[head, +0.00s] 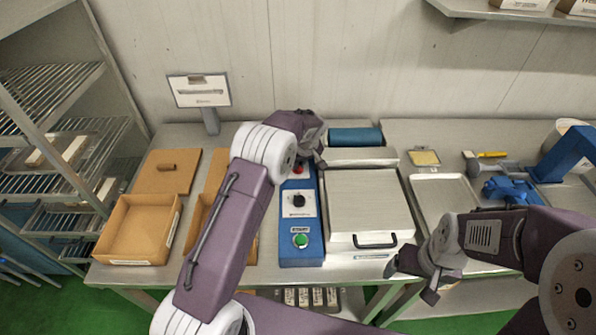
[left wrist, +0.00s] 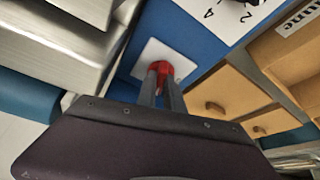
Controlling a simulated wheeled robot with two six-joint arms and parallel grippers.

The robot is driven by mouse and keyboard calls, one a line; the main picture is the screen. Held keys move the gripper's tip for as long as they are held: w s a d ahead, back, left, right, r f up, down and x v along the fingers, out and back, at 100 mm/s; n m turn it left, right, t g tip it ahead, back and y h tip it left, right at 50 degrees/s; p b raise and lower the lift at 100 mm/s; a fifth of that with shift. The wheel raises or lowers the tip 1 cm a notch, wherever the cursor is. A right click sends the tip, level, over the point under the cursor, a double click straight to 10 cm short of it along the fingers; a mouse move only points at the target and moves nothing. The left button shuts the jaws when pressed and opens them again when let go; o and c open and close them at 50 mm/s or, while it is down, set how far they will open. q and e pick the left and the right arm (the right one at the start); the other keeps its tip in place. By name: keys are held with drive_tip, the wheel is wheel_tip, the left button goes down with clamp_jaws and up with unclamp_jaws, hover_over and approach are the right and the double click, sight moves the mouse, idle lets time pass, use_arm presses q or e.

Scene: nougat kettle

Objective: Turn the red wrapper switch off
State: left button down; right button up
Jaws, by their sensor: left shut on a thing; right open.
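The red wrapper switch (left wrist: 160,68) sits on a white plate (left wrist: 152,55) on the blue control panel (left wrist: 200,30) in the left wrist view. My left gripper (left wrist: 160,82) is shut on the red switch, its two narrow fingers on either side of it. In the head view a bit of the red switch (head: 298,170) shows at the top of the blue panel (head: 290,255), just below my left gripper (head: 315,155); the rest is hidden by it. The switch's exact angle cannot be told. My right gripper (head: 432,278) is open and empty in front of the table's right part.
The panel also carries a black dial (head: 298,200) and a green button (head: 301,241). A steel wrapper machine with a black handle (head: 376,241) stands right of it. Cardboard boxes (head: 137,230) lie left. A sign on a stand (head: 200,92) rises behind.

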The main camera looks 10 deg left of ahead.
use_arm(q)
drive_tip(key=shift+d+f+n+y+b, duration=0.1)
drive_tip(key=shift+n+y+b, duration=0.2)
drive_tip(key=shift+n, duration=0.7)
drive_tip(key=shift+n+g, duration=0.3)
drive_tip(key=shift+n, duration=0.2)
drive_tip(key=shift+w+r+n+g+y+p, duration=0.1)
drive_tip(key=shift+r+n+g+y+p, duration=0.2)
drive_tip(key=shift+n, duration=0.5)
drive_tip(key=n+g+p, duration=0.1)
drive_tip(key=n+p, duration=0.1)
drive_tip(key=p, duration=0.1)
drive_tip(key=shift+w+n+y, duration=0.1)
drive_tip(key=shift+n+y, duration=0.2)
drive_tip(key=shift+n, duration=0.1)
drive_tip(key=shift+f+n+p, duration=0.1)
drive_tip(key=shift+n+p, duration=0.3)
drive_tip(key=shift+p, duration=0.1)
use_arm(e)
drive_tip(key=shift+r, duration=1.6)
use_arm(q)
drive_tip(key=c, duration=1.5)
unclamp_jaws()
drive_tip(key=shift+o, duration=0.2)
